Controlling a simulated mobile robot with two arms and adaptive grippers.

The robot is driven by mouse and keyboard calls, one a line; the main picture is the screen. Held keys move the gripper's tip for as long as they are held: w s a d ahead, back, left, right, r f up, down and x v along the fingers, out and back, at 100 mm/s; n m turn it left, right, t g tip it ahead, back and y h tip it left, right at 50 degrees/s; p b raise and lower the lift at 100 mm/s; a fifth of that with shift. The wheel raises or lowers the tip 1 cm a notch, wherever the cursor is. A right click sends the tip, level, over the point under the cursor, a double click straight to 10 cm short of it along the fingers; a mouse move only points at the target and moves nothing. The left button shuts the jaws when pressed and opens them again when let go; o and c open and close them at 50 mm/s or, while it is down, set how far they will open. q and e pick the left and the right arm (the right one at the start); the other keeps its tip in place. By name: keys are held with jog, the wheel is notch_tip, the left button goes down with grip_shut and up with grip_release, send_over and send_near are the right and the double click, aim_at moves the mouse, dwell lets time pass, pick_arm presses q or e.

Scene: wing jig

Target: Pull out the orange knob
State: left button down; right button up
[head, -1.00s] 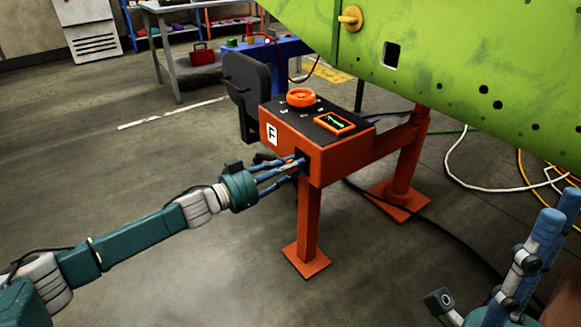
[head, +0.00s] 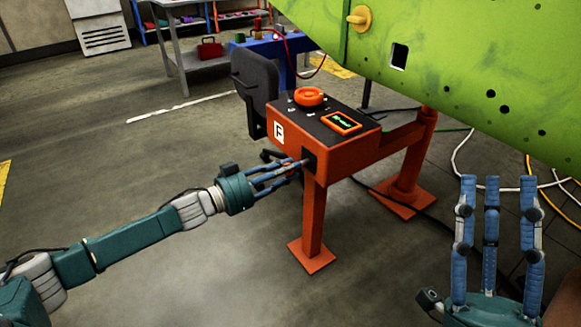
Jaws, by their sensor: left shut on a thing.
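An orange-red control box (head: 338,158) marked F stands on posts at the middle, with a dark square plate (head: 309,160) on its near face. My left gripper (head: 292,166) is in front of this plate with its blue fingers closed together. It is shut on the orange knob, which is mostly hidden between the fingers; a thin piece shows from the fingertips to the plate. A round orange handwheel (head: 310,96) sits on the box top. My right gripper (head: 491,185) is at the lower right, fingers up and apart, empty.
An orange-framed display (head: 342,122) is on the box top. A green wing (head: 470,70) overhangs at the upper right. A dark chair-like panel (head: 256,85) stands behind the box. Cables lie on the floor at right; the floor at left is clear.

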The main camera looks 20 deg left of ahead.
pick_arm(q)
jog(key=shift+s+f, duration=0.15)
jog(key=shift+f, duration=0.2)
jog(key=c, duration=1.5)
grip_release()
jog(key=shift+a, duration=0.15)
jog(key=shift+o, duration=0.5)
jog(key=shift+s+a+r, duration=0.1)
jog(key=shift+r, duration=0.1)
jog(key=v, duration=1.2)
